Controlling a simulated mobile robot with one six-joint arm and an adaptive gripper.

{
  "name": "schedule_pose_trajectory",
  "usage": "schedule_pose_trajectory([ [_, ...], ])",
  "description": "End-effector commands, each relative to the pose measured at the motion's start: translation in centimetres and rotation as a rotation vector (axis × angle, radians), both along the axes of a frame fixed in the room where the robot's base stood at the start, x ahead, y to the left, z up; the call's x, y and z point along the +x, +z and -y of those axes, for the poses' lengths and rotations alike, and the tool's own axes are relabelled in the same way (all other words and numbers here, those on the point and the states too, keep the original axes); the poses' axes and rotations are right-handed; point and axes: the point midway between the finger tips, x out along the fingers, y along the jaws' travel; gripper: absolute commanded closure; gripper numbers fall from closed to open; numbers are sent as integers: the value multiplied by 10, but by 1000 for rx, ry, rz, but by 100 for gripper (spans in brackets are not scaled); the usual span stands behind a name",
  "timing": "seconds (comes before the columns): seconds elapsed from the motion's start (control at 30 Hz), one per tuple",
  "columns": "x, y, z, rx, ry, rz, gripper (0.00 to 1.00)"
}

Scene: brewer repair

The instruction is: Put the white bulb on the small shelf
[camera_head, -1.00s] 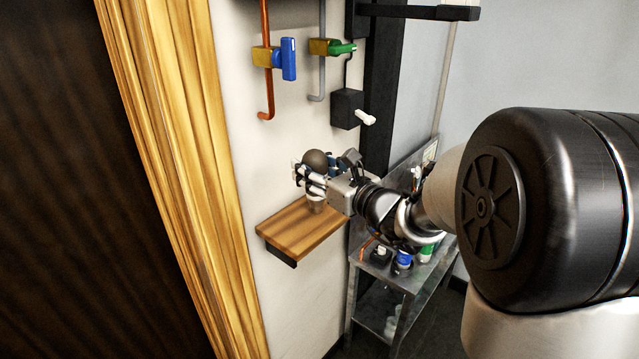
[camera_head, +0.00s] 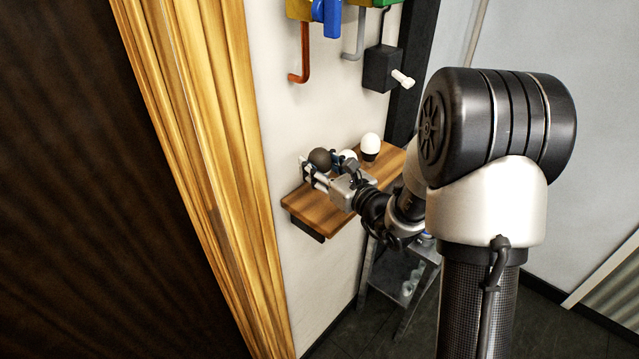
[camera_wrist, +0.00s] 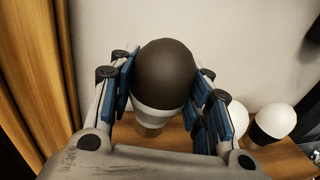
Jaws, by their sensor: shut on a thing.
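A dark round bulb (camera_head: 320,159) with a pale collar is held between the fingers of my gripper (camera_wrist: 163,92), which is shut on it. The bulb is upright over the left part of the wooden shelf (camera_head: 318,217); I cannot tell whether its base touches the wood. A white bulb (camera_head: 370,143) with a dark base stands at the right part of the shelf. A second white bulb (camera_head: 348,156) is partly hidden behind my gripper. Both white bulbs also show at the right in the wrist view, the farther-right one clearly (camera_wrist: 275,121).
A black wall box with a white lever (camera_head: 382,68) and pipes with a blue valve handle (camera_head: 327,14) are on the wall above the shelf. A wooden door frame (camera_head: 205,170) is at the left. A metal rack (camera_head: 408,285) stands below right.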

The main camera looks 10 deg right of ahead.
Motion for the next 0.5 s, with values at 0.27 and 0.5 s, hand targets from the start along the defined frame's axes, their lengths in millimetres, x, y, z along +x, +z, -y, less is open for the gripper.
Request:
schedule_pose_trajectory([
  [0.27, 0, -30, 0, 1, 0, 0, 82],
  [0.5, 0, -60, 0, 1, 0, 1, 82],
])
